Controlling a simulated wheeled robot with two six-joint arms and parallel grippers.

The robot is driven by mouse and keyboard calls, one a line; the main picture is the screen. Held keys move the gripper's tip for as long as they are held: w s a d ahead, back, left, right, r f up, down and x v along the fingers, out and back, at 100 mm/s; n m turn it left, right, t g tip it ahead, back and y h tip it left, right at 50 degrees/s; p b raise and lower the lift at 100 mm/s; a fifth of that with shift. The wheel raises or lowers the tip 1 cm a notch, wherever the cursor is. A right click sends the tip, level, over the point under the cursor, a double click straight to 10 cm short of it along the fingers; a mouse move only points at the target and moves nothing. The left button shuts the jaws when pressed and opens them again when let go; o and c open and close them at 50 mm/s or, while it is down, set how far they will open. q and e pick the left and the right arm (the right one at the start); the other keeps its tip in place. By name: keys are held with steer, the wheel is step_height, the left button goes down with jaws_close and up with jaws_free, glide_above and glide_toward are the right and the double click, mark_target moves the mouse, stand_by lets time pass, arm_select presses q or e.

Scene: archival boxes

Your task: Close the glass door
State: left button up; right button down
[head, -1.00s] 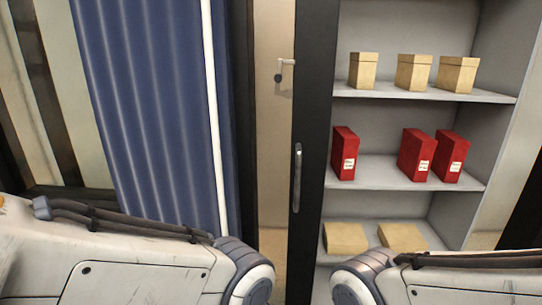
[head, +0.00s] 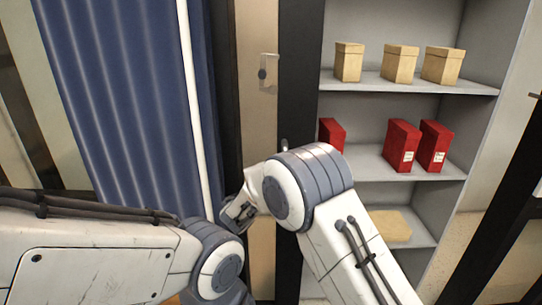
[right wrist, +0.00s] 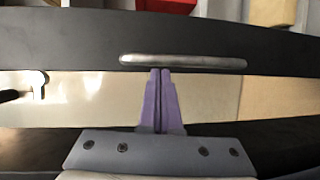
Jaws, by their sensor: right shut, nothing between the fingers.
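The glass door stands open beside the shelves, its dark frame (head: 298,85) upright in the head view. Its pane (head: 260,110) is the clear strip left of that frame. In the right wrist view the dark frame (right wrist: 60,45) runs across, with the silver handle (right wrist: 185,62) on it. My right gripper (right wrist: 160,72) is shut and empty, its purple fingertips right by the middle of the handle. I cannot tell whether they touch it. In the head view my right arm hides most of the handle. My left arm is at lower left; its gripper is out of view.
The open cabinet holds tan boxes (head: 400,64) on its top shelf and red boxes (head: 403,145) on the middle one. A tan box (head: 388,225) lies on the lower shelf. A blue curtain (head: 120,90) hangs at left.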

steer(key=w+a+n+t+y+p, duration=0.1)
steer(key=w+p, duration=0.3)
steer(key=w, duration=0.8)
steer(key=shift+w+a+f+n+t+y, duration=0.15)
steer(key=shift+w+f+n+t+y, duration=0.25)
steer(key=shift+t+y, duration=0.15)
